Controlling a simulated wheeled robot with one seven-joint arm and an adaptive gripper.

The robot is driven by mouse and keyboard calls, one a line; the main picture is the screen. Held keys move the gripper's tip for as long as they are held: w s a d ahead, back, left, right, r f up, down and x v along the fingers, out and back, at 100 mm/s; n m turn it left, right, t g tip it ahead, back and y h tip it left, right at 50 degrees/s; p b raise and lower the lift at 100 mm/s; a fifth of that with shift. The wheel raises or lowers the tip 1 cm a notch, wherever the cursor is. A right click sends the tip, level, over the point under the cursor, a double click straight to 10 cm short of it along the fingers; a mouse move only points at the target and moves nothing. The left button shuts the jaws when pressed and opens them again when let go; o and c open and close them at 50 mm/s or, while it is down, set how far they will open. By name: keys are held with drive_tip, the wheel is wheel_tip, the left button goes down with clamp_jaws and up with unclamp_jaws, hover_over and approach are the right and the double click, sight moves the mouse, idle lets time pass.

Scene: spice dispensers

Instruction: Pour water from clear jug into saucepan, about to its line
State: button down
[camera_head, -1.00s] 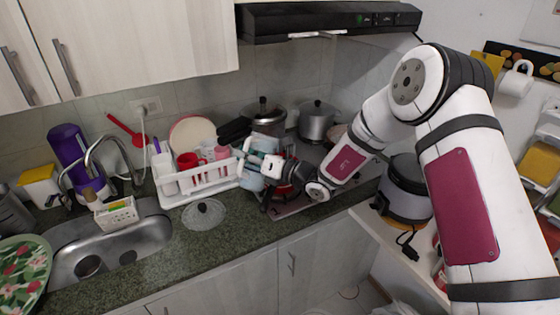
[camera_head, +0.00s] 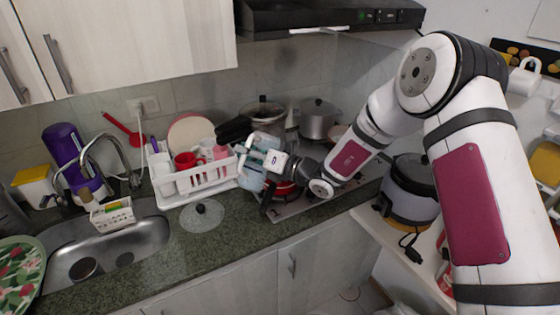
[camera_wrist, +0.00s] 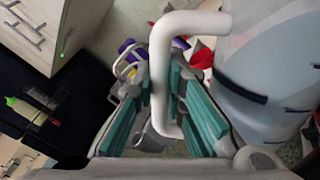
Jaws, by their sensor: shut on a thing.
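My gripper (camera_head: 262,152) is shut on the white handle (camera_wrist: 161,75) of the clear jug. The bluish, see-through jug (camera_head: 252,178) hangs beside the fingers, between the dish rack and the cooktop. In the wrist view the jug body (camera_wrist: 262,75) fills the right side, with a dark line on it, and looks tilted there. I cannot tell the water level. A red pan (camera_head: 286,188), seemingly the saucepan, with a dark handle, is on the front of the cooktop, just right of the jug. My gripper and wrist partly cover it. Its inside and its line are hidden.
A white dish rack (camera_head: 196,180) with cups stands left of the jug. A glass lid (camera_head: 202,215) lies on the counter in front. Metal pots (camera_head: 318,120) stand behind on the cooktop. A rice cooker (camera_head: 408,188) is on the right shelf.

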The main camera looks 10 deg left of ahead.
drive_tip(key=shift+r, duration=0.15)
drive_tip(key=shift+w, duration=0.15)
drive_tip(key=shift+m, duration=0.3)
drive_tip(key=shift+w+d+f+m+b, duration=0.3)
drive_tip(key=shift+w+f+m+b, duration=0.25)
drive_tip(key=shift+m+b, duration=0.35)
drive_tip(key=shift+w+d+f+m+b, duration=0.25)
drive_tip(key=shift+w+f+m+b, duration=0.25)
drive_tip(key=shift+m+b, duration=0.35)
idle(3.8)
